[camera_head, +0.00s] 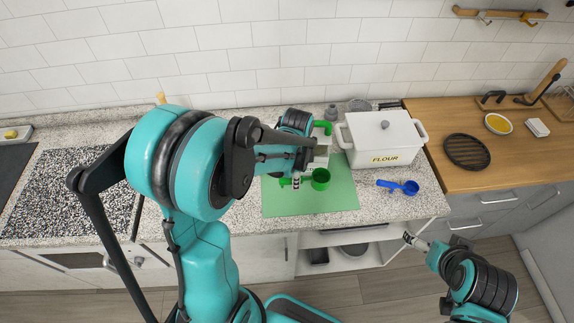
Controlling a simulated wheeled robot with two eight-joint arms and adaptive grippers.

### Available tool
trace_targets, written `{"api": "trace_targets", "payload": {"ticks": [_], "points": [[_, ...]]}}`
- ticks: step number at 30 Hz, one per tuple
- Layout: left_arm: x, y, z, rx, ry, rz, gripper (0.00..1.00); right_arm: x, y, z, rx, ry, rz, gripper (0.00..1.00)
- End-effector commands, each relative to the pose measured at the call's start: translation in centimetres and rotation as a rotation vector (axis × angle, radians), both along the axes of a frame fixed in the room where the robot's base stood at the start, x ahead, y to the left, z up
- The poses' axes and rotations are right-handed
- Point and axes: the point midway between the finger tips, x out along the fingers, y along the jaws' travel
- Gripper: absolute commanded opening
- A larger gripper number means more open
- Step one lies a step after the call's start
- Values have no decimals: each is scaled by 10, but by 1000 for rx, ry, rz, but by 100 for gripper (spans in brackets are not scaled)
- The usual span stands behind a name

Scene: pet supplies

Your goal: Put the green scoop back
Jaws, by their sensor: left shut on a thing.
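The green scoop (320,180) is over the green mat (340,200), its round bowl to the right and its handle to the left. My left gripper (296,182) reaches down from above and is shut on the scoop's handle. I cannot tell whether the scoop touches the mat. Another green piece (323,127) shows behind my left wrist, partly hidden. My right gripper (411,239) is in front of the counter at the lower right, away from the scoop; its jaw state is unclear.
A white flour box (372,142) with a lid stands right behind the mat. A blue scoop (399,187) lies on the speckled counter to the right. A dark round trivet (467,152) lies on the wooden counter. The mat's front right is clear.

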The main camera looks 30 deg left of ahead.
Motion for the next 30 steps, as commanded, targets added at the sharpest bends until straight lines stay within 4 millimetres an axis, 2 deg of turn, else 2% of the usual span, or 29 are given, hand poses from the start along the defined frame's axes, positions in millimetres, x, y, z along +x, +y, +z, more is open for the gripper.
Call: {"api": "trace_targets", "payload": {"ticks": [5, 12, 18, 25, 30], "points": [[1, 18, -11, 0, 0, 2, 0, 0, 0, -3, 0, 1, 0, 99], [7, 75, -46, 0, 0, 5, 0, 0, 0, -11, 0, 0, 0, 99], [11, 108, -66, 0, 0, 0, 0, 0, 0, -14, 0, 0, 0, 99], [12, 117, -78, 0, 0, -2, 0, 0, 0, -16, 0, 0, 0, 99], [12, 116, -104, 0, 0, -2, 0, 0, 0, -22, 0, 0, 0, 99]]}}
